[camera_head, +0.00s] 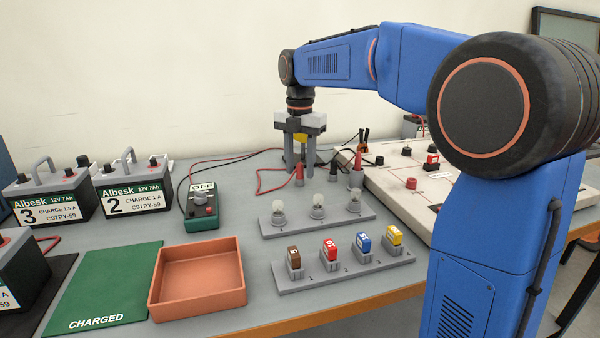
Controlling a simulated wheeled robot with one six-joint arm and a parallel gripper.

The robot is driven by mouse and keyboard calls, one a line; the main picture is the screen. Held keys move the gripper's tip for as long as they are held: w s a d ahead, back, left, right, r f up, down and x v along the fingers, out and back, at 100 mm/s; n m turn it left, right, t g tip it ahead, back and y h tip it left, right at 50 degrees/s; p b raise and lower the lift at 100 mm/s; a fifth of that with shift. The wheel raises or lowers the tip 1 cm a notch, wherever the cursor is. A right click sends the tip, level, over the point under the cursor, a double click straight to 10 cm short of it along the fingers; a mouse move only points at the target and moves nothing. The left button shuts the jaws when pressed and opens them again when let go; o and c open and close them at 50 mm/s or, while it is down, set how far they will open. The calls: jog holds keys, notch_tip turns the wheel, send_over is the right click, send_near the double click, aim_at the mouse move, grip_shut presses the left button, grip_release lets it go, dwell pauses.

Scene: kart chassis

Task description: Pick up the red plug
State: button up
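A red plug (299,175) stands upright in a small grey holder on the grey table, with a red cable running off to its left. My gripper (300,172) points straight down over it. Its two grey fingers are apart, one on each side of the red plug. A narrow gap seems to show between the plug and the fingers, so the gripper looks open. A second red plug (356,170) stands to the right, with a dark one (333,171) between them.
A light control board (440,205) with knobs lies at the right. In front are a bulb rack (290,230), a fuse rack (350,272) and an orange tray (240,297). A green tester (203,221) and batteries (136,200) stand at the left.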

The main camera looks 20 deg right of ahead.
jog(key=shift+f, duration=0.25)
grip_shut()
